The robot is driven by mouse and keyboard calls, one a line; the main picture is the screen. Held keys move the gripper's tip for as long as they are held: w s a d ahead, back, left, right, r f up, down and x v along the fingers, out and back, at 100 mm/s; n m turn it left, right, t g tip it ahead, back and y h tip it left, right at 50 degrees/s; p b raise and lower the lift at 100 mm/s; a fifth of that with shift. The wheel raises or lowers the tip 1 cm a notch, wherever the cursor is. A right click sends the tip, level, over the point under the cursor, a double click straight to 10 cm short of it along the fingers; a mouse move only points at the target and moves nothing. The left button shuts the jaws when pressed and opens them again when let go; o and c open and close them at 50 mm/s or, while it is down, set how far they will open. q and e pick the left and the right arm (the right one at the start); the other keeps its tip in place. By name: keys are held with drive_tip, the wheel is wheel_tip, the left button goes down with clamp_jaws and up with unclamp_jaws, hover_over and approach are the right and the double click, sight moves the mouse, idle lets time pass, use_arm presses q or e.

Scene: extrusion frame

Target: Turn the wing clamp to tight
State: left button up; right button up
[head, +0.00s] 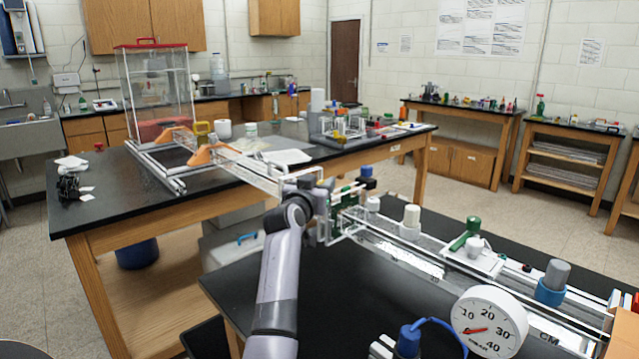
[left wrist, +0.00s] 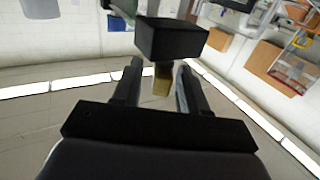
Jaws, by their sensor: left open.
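A black block (left wrist: 172,40) shows just beyond the fingertips, with a tan stem (left wrist: 161,82) visible between the fingers. I cannot tell whether this is the wing clamp, or whether the fingers touch it. In the head view a small blue-and-black knob (head: 367,176) shows close beside the gripper. My right gripper is not in view.
The front bench (head: 370,285) carries a clear rail, a green-handled fitting (head: 465,235), a blue-and-grey knob (head: 552,280) and a round dial (head: 488,325). A second bench behind holds a clear red-topped case (head: 155,90) and orange pieces (head: 205,155).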

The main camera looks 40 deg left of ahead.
use_arm(q)
drive_tip(key=shift+w+a, duration=0.1)
drive_tip(key=shift+w, duration=0.1)
clamp_jaws()
